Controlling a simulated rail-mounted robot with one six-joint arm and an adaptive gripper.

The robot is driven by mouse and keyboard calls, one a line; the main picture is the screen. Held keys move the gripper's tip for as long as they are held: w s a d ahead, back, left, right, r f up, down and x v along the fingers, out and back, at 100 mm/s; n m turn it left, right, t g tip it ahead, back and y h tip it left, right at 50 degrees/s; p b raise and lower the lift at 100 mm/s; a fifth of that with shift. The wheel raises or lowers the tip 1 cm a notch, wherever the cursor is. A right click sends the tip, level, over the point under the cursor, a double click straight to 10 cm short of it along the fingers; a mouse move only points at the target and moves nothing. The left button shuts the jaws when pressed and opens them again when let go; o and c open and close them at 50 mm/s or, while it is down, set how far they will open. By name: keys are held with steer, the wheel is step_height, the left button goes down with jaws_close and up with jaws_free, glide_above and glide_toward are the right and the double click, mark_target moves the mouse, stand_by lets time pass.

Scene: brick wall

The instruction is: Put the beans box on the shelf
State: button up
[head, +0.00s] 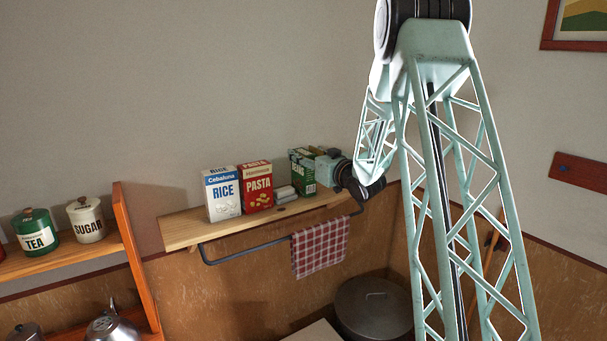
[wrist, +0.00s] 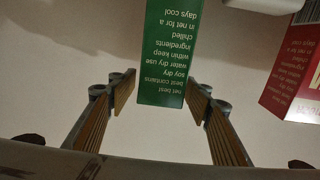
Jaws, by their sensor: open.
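The green beans box (head: 302,171) stands upright at the right end of the wooden wall shelf (head: 180,232), as far as I can tell. My gripper (head: 322,168) is at the right side of the box. In the wrist view the beans box (wrist: 165,50) shows a narrow green side with upside-down text. The two fingers of my gripper (wrist: 161,80) are apart, one on each side of the box, with visible gaps. The contact under the box is hidden.
A rice box (head: 222,194), a red pasta box (head: 257,187) and a small pale item (head: 286,192) stand left of the beans box. A checked towel (head: 320,246) hangs from the rail below. A large pot (head: 372,308) is underneath. Canisters stand on the left rack.

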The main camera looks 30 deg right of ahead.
steer(key=shift+c, duration=0.5)
jaws_close()
steer(key=shift+r, duration=0.15)
steer(key=shift+r+b, duration=0.3)
steer(key=shift+r, duration=4.6)
